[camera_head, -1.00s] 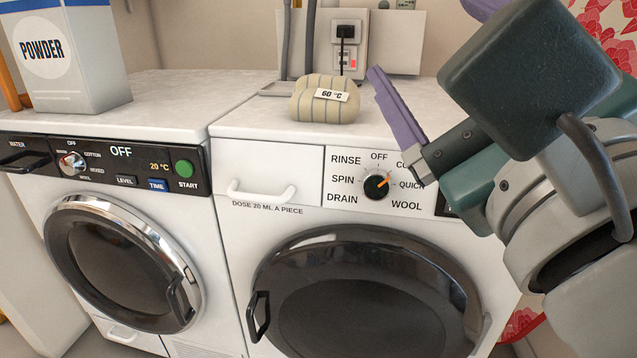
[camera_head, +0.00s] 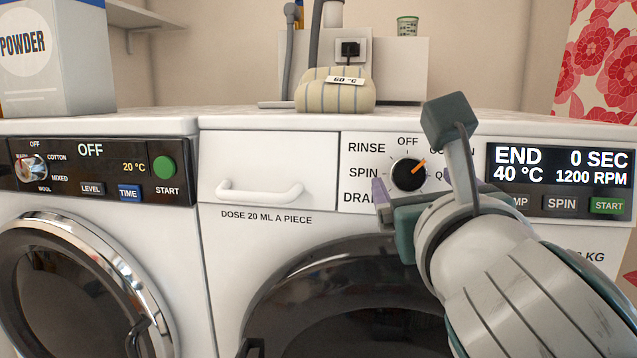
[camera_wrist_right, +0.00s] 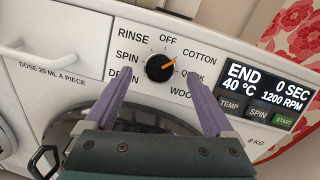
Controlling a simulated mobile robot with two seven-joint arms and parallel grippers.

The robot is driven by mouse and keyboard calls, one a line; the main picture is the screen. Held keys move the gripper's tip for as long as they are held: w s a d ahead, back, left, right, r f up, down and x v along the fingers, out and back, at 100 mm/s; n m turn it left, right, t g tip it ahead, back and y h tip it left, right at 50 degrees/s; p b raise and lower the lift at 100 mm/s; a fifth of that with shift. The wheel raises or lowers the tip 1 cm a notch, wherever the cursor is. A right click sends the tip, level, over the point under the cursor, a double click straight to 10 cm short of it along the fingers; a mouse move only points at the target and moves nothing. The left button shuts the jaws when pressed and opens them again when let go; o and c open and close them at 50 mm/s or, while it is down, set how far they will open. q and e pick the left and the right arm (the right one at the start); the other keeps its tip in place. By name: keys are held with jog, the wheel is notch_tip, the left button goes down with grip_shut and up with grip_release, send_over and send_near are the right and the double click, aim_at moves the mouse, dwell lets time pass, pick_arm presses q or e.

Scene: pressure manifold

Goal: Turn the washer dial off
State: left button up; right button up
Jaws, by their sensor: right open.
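The washer dial (camera_head: 408,174) is a black round knob on the white front of the right machine. Its orange pointer aims up and right, toward COTTON, to the right of the OFF label (camera_head: 408,141). The dial also shows in the right wrist view (camera_wrist_right: 159,67). My right gripper (camera_head: 413,190) is open and empty in front of the panel, just below the dial. In the right wrist view its purple fingers (camera_wrist_right: 158,88) are spread to either side below the dial. Contact with the dial cannot be made out. My left gripper is out of view.
The display (camera_head: 557,168) right of the dial reads END, 0 SEC. A drawer handle (camera_head: 260,192) sticks out left of the dial. The left machine has its own chrome dial (camera_head: 32,168). A striped bundle (camera_head: 335,94) and a powder box (camera_head: 50,60) stand on top.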

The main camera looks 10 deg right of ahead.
aim_at(410, 175)
jog(key=shift+w+d+b, duration=0.15)
jog(key=shift+w+b, duration=0.1)
jog(key=shift+w, duration=0.6)
jog(key=shift+w+d+b, duration=0.15)
jog(key=shift+w+b, duration=0.05)
jog(key=shift+w, duration=0.65)
